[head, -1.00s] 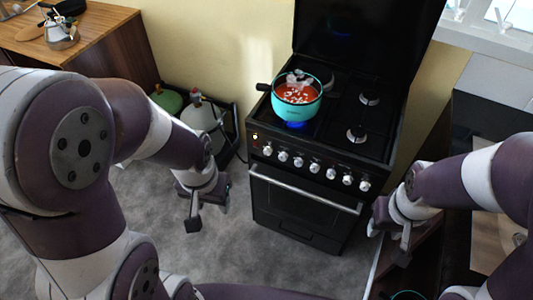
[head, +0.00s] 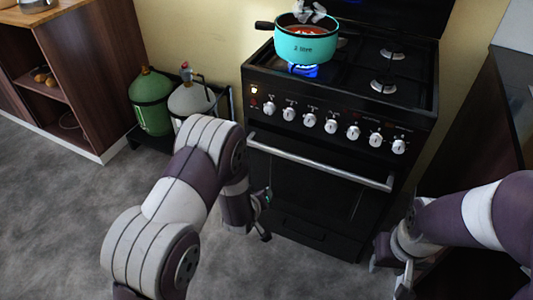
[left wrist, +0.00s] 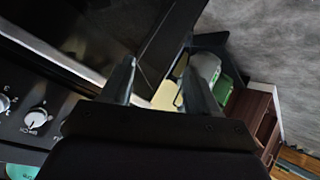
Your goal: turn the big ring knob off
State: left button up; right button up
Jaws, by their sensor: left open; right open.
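The black stove (head: 330,210) carries a row of several white knobs (head: 331,127) along its front. Their labels are too small to read, so I cannot tell which is the big ring knob. A blue flame (head: 303,70) burns under a turquoise pot (head: 307,46) on the left of the hob. My left gripper (head: 267,215) is open, in front of the oven door and below the knobs. In the left wrist view its fingers (left wrist: 160,68) are apart and empty, and a white knob (left wrist: 37,120) shows at the left. My right gripper (head: 388,268) is open at the stove's lower right.
The oven handle (head: 320,160) runs below the knobs. Green and grey gas bottles (head: 150,100) stand left of the stove, beside a wooden cabinet (head: 97,75). A dark counter (head: 490,130) stands at the right. The grey floor (head: 60,220) is clear at the left.

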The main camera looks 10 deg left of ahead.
pick_arm(q)
jog(key=w+n+t, duration=0.2)
jog(key=w+t, duration=0.2)
jog(key=n+t, duration=0.4)
jog(key=t, duration=0.3)
send_near(268, 112)
jog(key=shift+g+y, duration=0.3)
jog(key=x, duration=0.4)
jog(key=b+x, duration=0.1)
jog(key=x, duration=0.3)
jog(key=shift+w+d+r, duration=0.2)
jog(key=shift+r, duration=0.05)
jog(key=shift+w+r, duration=0.15)
jog(key=shift+w, duration=0.05)
jog(key=c, duration=1)
pick_arm(e)
jog(key=f, duration=0.3)
jog(key=shift+w+d+f, duration=0.15)
jog(key=shift+w+f, duration=0.1)
jog(key=shift+f, duration=0.05)
